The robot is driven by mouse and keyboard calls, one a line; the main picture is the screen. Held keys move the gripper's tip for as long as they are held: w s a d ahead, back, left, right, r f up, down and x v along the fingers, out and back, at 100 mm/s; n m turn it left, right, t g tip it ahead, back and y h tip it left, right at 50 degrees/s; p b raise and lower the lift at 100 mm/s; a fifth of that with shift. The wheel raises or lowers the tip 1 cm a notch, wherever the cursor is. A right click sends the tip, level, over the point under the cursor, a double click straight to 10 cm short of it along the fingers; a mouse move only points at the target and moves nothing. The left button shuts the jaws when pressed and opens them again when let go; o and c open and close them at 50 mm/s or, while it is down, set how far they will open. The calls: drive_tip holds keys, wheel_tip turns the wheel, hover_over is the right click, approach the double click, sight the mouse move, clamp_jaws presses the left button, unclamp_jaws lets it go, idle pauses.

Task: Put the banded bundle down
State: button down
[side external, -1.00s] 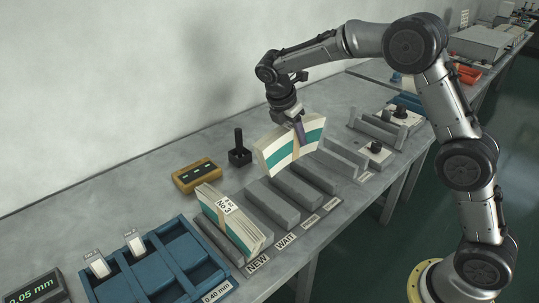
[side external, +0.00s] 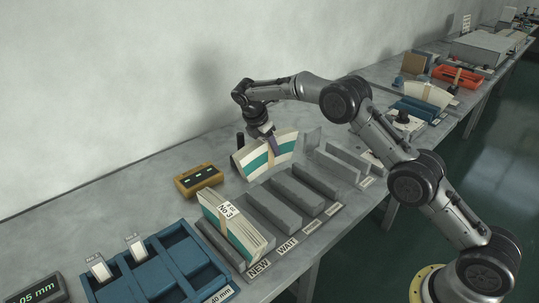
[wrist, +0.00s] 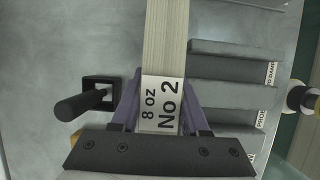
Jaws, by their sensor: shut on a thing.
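My gripper (side external: 267,142) is shut on a fanned cream bundle (side external: 252,163) with a green stripe and a tan band. In the wrist view, the purple fingers (wrist: 158,108) grip both sides of the bundle (wrist: 166,40), and its label reads "8 oz No 2". The bundle is upright, behind the grey slotted rack (side external: 285,205) and in front of a black post (side external: 240,139). I cannot tell whether its bottom touches the table. Another bundle (side external: 232,228), labelled No 3, stands in the rack's NEW slot. The WAIT slot beside it looks empty.
A yellow box (side external: 198,180) with small lights sits left of the held bundle. A blue divided tray (side external: 165,270) with two white tags is at the front left. In the wrist view the black post (wrist: 85,105) stands close left of the fingers. Bare table lies along the wall.

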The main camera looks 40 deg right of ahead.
sight(270, 155)
drive_tip(key=shift+w+f, duration=0.25)
drive_tip(key=shift+f, duration=1.35)
drive_tip(key=shift+f, duration=0.15)
drive_tip(key=shift+c, duration=2)
unclamp_jaws()
drive_tip(key=shift+s+f, duration=0.1)
